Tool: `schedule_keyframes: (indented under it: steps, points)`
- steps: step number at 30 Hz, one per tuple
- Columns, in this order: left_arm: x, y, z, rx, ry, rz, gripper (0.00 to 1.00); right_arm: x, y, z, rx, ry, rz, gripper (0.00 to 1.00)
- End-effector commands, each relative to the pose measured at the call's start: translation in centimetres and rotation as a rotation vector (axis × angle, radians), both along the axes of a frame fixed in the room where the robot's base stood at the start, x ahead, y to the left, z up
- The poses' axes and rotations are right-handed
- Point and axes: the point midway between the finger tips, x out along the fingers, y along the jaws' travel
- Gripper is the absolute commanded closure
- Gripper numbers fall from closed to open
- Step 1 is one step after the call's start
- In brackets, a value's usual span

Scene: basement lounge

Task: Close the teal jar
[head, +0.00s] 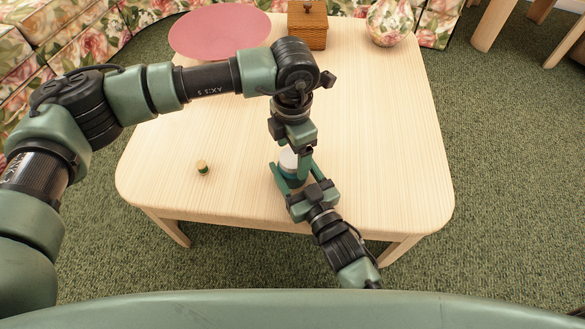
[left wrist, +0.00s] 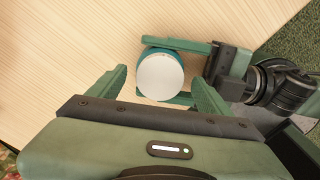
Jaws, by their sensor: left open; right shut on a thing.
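The teal jar (left wrist: 153,55) stands near the table's front edge, with a round white top (left wrist: 161,76) seen from above in the left wrist view. In the head view the white part (head: 288,158) shows above the teal part, partly hidden by my arm. I cannot tell how firmly the white top sits. My right gripper (head: 289,180) is shut on the jar's sides; its fingers also flank it in the left wrist view. My left gripper (left wrist: 159,78) is open above the jar, pointing down, with its fingers on either side of the white top and apart from it.
A small green piece with a tan top (head: 202,167) stands on the wooden table (head: 375,130) at left. The table's right side is clear.

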Motion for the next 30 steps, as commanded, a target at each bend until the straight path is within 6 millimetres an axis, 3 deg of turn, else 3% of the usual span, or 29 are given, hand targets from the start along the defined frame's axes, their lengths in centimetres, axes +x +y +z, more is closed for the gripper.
schedule_keyframes:
  steps: [5,12,18,30]
  points:
    - [0.2,0.0,2.3,-0.002,-0.004,0.001,0.21,0.0,0.0,0.0,0.0,0.0,0.0,1.0]
    - [0.1,0.0,7.4,-0.002,-0.004,0.0,0.21,0.0,0.0,0.0,0.0,0.0,0.0,1.0]
    - [0.1,0.0,10.7,-0.001,-0.003,0.0,0.21,0.0,0.0,0.0,0.0,0.0,0.0,1.0]
    - [0.0,0.0,11.9,-0.001,0.0,0.0,0.21,0.0,0.0,0.0,0.0,0.0,0.0,1.0]
